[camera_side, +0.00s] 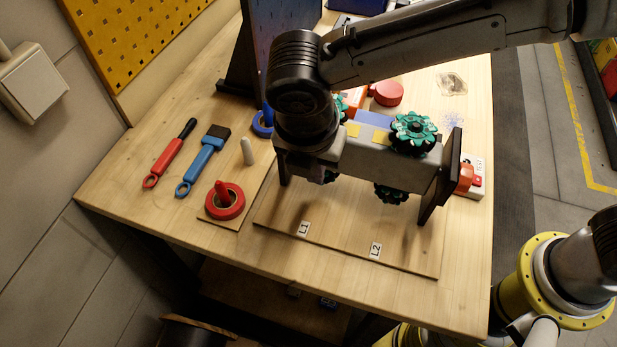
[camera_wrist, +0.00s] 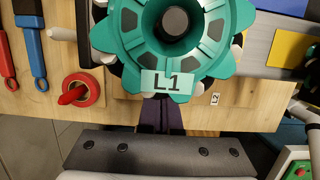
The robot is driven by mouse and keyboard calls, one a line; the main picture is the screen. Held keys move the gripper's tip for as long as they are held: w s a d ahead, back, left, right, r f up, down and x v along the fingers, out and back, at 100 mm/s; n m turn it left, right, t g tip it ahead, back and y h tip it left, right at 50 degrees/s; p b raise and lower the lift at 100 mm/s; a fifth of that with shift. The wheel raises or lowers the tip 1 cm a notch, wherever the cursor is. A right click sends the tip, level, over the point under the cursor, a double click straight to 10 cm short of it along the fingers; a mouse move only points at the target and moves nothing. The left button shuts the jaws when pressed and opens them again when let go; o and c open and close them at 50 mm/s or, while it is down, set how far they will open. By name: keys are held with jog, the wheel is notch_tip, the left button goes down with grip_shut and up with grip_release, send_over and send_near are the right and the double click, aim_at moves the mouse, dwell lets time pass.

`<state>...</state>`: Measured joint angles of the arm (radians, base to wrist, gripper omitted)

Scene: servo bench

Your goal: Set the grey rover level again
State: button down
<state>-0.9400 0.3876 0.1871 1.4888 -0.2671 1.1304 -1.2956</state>
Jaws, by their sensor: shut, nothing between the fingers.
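The grey rover (camera_side: 376,155) lies across the wooden board, its long body between dark upright end plates. A teal wheel (camera_side: 414,132) faces up near its right end; a darker wheel (camera_side: 390,193) shows beneath. In the wrist view, a teal wheel labelled L1 (camera_wrist: 167,82) fills the top, its hub facing the camera. My gripper (camera_side: 328,177) is at the rover's left end. Its dark fingers (camera_wrist: 162,118) are shut and empty, just below the L1 wheel in the wrist view; contact cannot be told. My arm hides much of the rover's left end.
The board (camera_side: 345,240) bears printed labels L1 and L2. An orange-and-white box (camera_side: 467,181) stands right. The bench front is clear.

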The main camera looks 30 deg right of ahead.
jog(key=shift+w+d, duration=0.2)
jog(key=shift+w+d+f+t+h, duration=0.15)
jog(key=shift+f+t+h, duration=0.3)
jog(key=shift+t+h, duration=0.3)
dwell(1.0)
jog(key=shift+f+t+h, duration=0.1)
jog(key=shift+t+h, duration=0.25)
jog(key=shift+w+d+f+t+h, duration=0.25)
jog(key=shift+f+t+h, duration=0.15)
jog(key=shift+t+h, duration=0.4)
dwell(0.3)
